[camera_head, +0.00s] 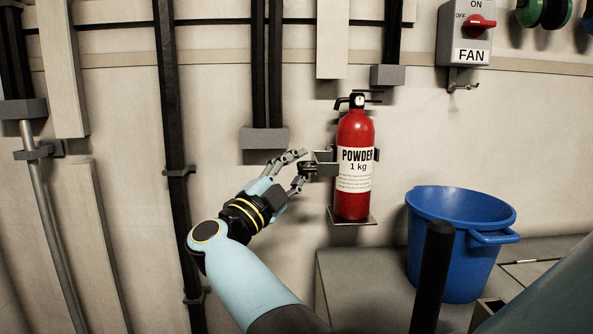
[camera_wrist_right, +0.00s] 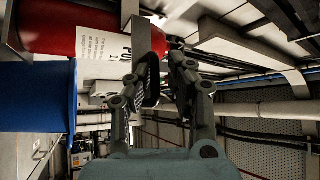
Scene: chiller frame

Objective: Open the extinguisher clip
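The red fire extinguisher (camera_head: 354,135) stands upright on a small wall shelf with a white POWDER label. Its grey metal clip (camera_head: 322,157) sticks out at its left side. My right gripper (camera_head: 305,163) is just left of the clip, its fingers apart by a narrow gap. In the right wrist view the extinguisher (camera_wrist_right: 75,28) lies sideways at upper left. The clip's grey plate (camera_wrist_right: 148,35) reaches down close to the fingertips of my gripper (camera_wrist_right: 166,68); I cannot tell whether they touch. My left gripper is not in view.
A blue bucket (camera_head: 450,245) stands on a grey box (camera_head: 350,285) right of and below the extinguisher. A FAN switch (camera_head: 467,30) hangs at upper right. Dark vertical rails (camera_head: 172,120) and cable channels run along the wall. Wall left of my gripper is partly clear.

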